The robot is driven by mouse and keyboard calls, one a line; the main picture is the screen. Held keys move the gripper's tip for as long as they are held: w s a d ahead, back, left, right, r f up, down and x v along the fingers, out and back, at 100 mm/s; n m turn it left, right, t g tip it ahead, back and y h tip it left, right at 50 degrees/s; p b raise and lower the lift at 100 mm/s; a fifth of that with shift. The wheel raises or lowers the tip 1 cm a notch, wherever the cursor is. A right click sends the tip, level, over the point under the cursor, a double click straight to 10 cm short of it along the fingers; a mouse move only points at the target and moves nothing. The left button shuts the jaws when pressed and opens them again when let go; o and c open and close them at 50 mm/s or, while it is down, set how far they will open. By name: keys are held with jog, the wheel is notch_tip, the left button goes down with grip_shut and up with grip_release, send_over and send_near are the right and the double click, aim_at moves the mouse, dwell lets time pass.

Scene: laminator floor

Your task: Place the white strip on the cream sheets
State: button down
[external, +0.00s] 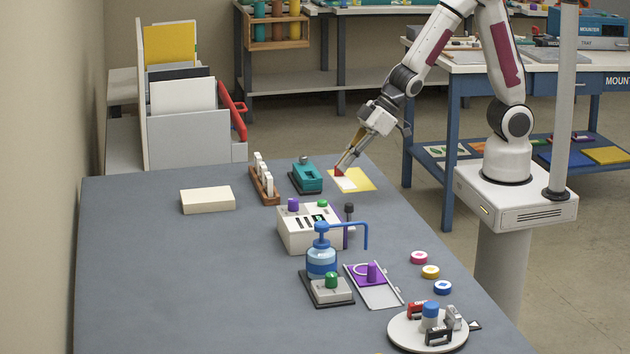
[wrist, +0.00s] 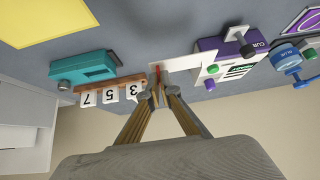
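The white strip (wrist: 183,61) extends from my fingertips in the wrist view, with a small red part between the tips. In the external view, the white strip (external: 347,184) shows against a yellow sheet. My gripper (external: 340,171) is shut on the strip's red end; its closed tips also show in the wrist view (wrist: 157,84). The cream sheets (external: 207,200) form a neat block on the table's left side, beyond the wooden rack and well away from my gripper. I cannot make them out in the wrist view.
A yellow sheet (external: 371,181) lies near the table's right edge. A teal device (external: 307,177) and a wooden rack (external: 265,188) with numbered white tags stand between gripper and cream sheets. A white machine (external: 306,235) and blue pump bottle (external: 321,262) stand nearer. Table around the cream sheets is clear.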

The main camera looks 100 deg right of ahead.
jog(key=shift+w+a+f, duration=0.1)
jog(key=shift+w+f, duration=0.15)
jog(key=shift+f, duration=0.15)
jog(key=shift+w+f, duration=0.2)
jog(key=shift+w, duration=0.5)
jog(key=w+d+r+m+h, duration=0.1)
jog(key=w+d, duration=0.3)
jog(key=w, duration=0.5)
jog(key=w+d+r+m+h, duration=0.1)
jog(key=w+d+r+m, duration=0.1)
jog(key=w, duration=0.7)
jog(key=w+d+r+m+h, duration=0.1)
jog(key=w+d+r, duration=0.2)
jog(key=w+d, duration=0.3)
jog(key=shift+w+d+m+g, duration=0.4)
jog(key=shift+w, duration=1.35)
jog(key=shift+f, duration=0.1)
send_near(215, 188)
jog(key=shift+w+d+r, duration=0.25)
jog(key=shift+w+r, duration=0.1)
jog(key=shift+w, duration=0.25)
jog(key=shift+w+d+r, duration=0.2)
jog(key=shift+w+r, duration=0.15)
jog(key=shift+w, duration=0.25)
jog(key=shift+f, duration=2.5)
